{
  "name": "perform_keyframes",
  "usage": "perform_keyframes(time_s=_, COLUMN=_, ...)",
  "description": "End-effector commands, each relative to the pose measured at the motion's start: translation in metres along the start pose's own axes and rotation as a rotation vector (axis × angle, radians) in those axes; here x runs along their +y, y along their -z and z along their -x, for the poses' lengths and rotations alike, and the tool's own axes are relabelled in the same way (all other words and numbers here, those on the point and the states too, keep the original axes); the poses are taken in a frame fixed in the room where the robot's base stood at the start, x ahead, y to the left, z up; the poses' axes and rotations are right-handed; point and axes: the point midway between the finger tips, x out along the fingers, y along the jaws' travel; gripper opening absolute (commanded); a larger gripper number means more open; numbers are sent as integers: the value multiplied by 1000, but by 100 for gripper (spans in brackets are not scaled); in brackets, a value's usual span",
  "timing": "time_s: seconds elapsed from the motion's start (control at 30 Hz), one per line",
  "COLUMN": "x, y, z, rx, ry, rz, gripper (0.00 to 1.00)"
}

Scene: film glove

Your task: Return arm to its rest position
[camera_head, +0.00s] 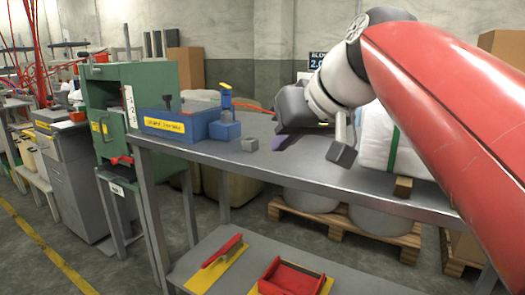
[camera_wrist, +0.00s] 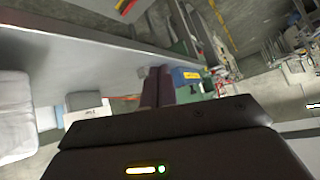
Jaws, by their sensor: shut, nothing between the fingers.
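My gripper (camera_head: 284,143) is at the end of my red and white arm, over the grey metal workbench (camera_head: 240,170) in the head view. Its dark purple fingers point down and left, and their tips are partly hard to make out against the bench. In the wrist view, the two fingers of my gripper (camera_wrist: 157,78) stand side by side in the middle, shut and empty. I cannot tell the exact gap between the fingers and the bench top.
A small grey block (camera_head: 250,144), a blue toolbox (camera_head: 180,122) and a blue block with a yellow-handled tool (camera_head: 225,128) stand on the bench. A white sack (camera_head: 378,135) stands at right. A green press (camera_head: 113,105) is left. The lower shelf holds a red tray (camera_head: 290,278).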

Motion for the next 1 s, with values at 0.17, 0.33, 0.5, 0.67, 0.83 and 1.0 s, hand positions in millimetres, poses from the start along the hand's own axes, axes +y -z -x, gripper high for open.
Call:
perform_keyframes(time_s=0.17, x=32, y=-112, z=-22, rx=-109, ry=-174, rz=-152, gripper=0)
perform_keyframes(time_s=0.33, x=56, y=-221, z=-40, rx=-191, ry=-311, rz=-253, gripper=0)
perform_keyframes(time_s=0.5, x=68, y=-301, z=-54, rx=-243, ry=-389, rz=-302, gripper=0)
perform_keyframes(time_s=0.67, x=72, y=-332, z=-60, rx=-262, ry=-416, rz=-316, gripper=0)
perform_keyframes(time_s=0.83, x=72, y=-336, z=-61, rx=-265, ry=-418, rz=-319, gripper=0)
perform_keyframes(time_s=1.0, x=72, y=-336, z=-61, rx=-266, ry=-418, rz=-318, gripper=0)
